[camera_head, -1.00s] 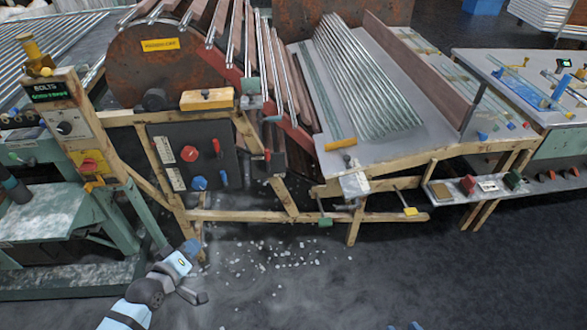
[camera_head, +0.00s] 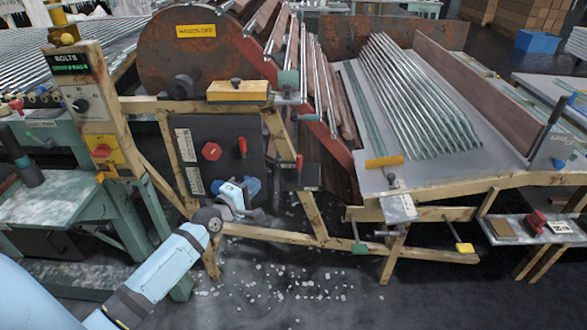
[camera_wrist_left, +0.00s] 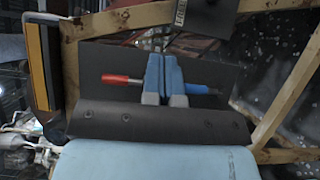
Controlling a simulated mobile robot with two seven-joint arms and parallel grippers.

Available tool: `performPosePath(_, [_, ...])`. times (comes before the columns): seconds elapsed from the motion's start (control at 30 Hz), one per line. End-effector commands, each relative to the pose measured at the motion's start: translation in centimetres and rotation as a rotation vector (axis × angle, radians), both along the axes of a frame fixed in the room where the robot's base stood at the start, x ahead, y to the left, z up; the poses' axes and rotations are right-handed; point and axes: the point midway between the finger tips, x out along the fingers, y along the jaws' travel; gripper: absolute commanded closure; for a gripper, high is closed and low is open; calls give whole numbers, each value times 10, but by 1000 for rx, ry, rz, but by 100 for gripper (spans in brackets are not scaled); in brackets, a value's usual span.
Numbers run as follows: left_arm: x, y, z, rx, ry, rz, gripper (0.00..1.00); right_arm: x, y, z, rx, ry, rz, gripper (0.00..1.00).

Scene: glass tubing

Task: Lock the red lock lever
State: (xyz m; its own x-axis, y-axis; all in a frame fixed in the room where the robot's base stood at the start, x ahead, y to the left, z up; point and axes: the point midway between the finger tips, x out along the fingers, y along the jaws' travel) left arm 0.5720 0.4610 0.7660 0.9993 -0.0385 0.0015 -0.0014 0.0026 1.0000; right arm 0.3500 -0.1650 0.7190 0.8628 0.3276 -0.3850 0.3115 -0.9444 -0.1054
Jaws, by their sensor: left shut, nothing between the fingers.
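A dark control panel (camera_head: 225,134) is mounted on the wooden frame. On it a small red lever (camera_head: 242,146) stands upright, to the right of a round red knob (camera_head: 211,151). A blue knob (camera_head: 253,186) sits lower on the panel. My left gripper (camera_head: 232,191) is at the panel's lower part, below the red lever and beside the blue knob. In the left wrist view its blue fingers (camera_wrist_left: 162,76) are pressed together, empty. A red handle (camera_wrist_left: 115,79) shows just left of them and a blue part (camera_wrist_left: 204,88) to their right. Contact cannot be told. My right gripper is out of view.
A yellow block (camera_head: 237,91) sits on the beam above the panel. Another red-handled part (camera_head: 299,165) hangs right of the panel. Wooden legs and braces (camera_head: 310,218) surround the space below. Glass tubes (camera_head: 405,95) lie on the sloping rack. White bits litter the floor.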

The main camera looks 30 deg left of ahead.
Motion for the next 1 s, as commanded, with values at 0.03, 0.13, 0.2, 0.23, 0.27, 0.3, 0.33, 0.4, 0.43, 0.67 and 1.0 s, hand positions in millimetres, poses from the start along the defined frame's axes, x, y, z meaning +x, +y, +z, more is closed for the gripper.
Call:
performPosePath(0.03, [0,0,0,1,0,0,100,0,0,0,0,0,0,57])
performPosePath(0.13, [1,0,0,1,0,0,100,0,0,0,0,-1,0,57])
performPosePath(0.2, [5,0,-1,1,0,0,100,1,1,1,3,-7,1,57])
performPosePath(0.23, [8,0,-1,1,0,0,100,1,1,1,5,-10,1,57])
performPosePath(0.27, [11,0,-1,1,0,0,100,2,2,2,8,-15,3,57])
performPosePath(0.3, [17,-1,-1,1,-2,0,100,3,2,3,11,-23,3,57])
performPosePath(0.33, [22,-1,-1,1,-1,0,100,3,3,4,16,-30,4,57])
performPosePath(0.4, [35,-2,-2,1,-1,0,100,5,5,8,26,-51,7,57])
performPosePath(0.43, [42,-2,-1,2,-3,0,100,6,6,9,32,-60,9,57])
performPosePath(0.67, [92,-4,-2,2,-1,0,100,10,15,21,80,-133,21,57])
performPosePath(1.0, [124,-31,-1,1,0,0,100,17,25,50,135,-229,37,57])
